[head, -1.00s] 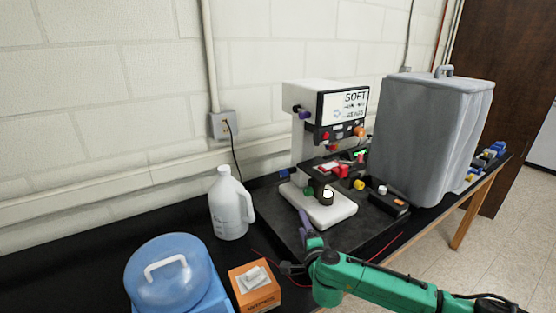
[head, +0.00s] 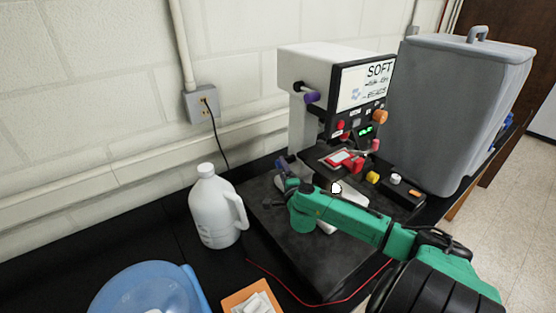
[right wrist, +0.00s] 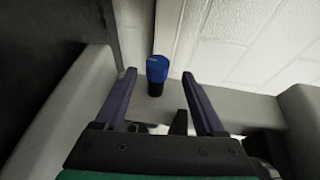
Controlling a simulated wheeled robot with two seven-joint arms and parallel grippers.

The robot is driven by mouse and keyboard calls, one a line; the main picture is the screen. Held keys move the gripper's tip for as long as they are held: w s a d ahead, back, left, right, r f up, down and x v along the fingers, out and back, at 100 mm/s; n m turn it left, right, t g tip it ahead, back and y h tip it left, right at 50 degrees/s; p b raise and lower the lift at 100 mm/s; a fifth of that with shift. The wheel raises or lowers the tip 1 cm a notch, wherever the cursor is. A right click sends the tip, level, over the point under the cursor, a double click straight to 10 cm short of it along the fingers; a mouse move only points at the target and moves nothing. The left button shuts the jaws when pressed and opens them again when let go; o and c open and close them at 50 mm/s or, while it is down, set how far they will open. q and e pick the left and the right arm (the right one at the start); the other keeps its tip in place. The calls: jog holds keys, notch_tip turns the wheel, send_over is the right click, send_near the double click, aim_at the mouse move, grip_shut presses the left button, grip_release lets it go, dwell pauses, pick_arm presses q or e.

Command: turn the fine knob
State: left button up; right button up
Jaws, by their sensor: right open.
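The machine (head: 312,62) is a white and black instrument with a "SOFT" label on its front. In the right wrist view a blue knob with a black base (right wrist: 157,70) stands out from a pale grey surface. I cannot tell from a label whether it is the fine knob. My right gripper (right wrist: 159,76) is open, with the blue knob in line between its two purple fingers and apart from both. In the head view my right gripper (head: 284,166) is at the machine's lower left side, and the blue knob is hidden there. A purple knob (head: 312,97) sits higher up. My left gripper is out of view.
A white jug (head: 212,210) stands left of the machine. A blue-lidded container (head: 145,290) and an orange box (head: 245,300) are in front. A large grey bin (head: 455,110) stands at the right. Red, yellow and orange (head: 380,116) controls are on the machine's front.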

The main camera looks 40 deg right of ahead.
jog(key=x, duration=0.6)
jog(key=shift+w+d+f, duration=0.2)
jog(key=shift+w+f, duration=0.1)
jog(key=shift+w, duration=0.05)
jog(key=shift+w+d+r, duration=0.15)
jog(key=shift+w, duration=0.3)
jog(key=shift+w, duration=0.1)
jog(key=shift+d+f, duration=0.15)
jog(key=shift+f, duration=0.05)
grip_shut()
